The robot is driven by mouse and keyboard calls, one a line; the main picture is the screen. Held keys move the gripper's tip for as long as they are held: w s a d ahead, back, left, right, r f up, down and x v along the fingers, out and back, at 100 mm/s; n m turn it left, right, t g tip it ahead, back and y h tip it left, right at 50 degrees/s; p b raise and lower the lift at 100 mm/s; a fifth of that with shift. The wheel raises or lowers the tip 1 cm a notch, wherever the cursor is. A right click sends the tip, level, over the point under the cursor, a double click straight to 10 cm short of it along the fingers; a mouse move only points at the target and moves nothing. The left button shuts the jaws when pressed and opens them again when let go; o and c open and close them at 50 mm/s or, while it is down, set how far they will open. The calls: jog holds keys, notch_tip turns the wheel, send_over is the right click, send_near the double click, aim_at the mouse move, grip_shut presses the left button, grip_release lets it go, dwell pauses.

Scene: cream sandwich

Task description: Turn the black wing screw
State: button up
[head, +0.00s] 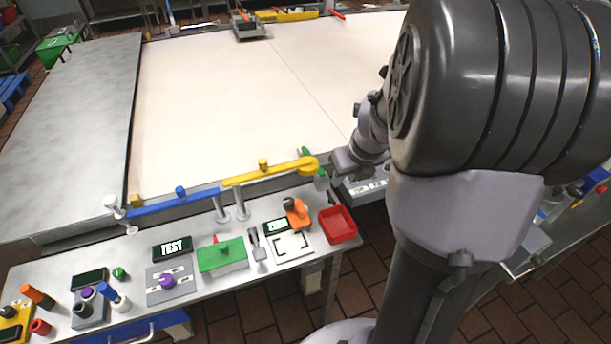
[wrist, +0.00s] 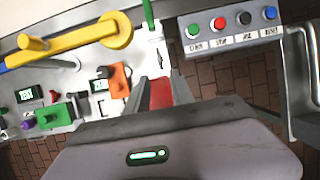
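I cannot single out the black wing screw with certainty. A small dark knob-like part (wrist: 103,72) shows left of an orange fixture (wrist: 120,82) in the wrist view; its shape is too small to tell. The orange fixture also stands on the bench in the head view (head: 298,214). My gripper (wrist: 160,82) is open, its two grey fingers apart with nothing held between them. A red tray (wrist: 160,94) shows beyond the gap, below the fingers. The gripper is right of the orange fixture in the wrist view. In the head view my arm hides much of the right side.
The steel bench (head: 225,285) carries a green box (head: 222,256), a purple knob (head: 167,282) and the red tray (head: 338,225). A yellow bar (head: 270,173) and a blue bar (head: 172,204) run along the conveyor (head: 230,100). A button panel (wrist: 228,25) is at right.

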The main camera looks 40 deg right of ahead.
aim_at(332, 197)
jog(key=b+x, duration=0.4)
jog(key=x, duration=0.8)
jog(key=shift+a+f+b, duration=0.1)
jog(key=shift+f+b, duration=0.05)
jog(key=shift+b, duration=0.2)
grip_shut()
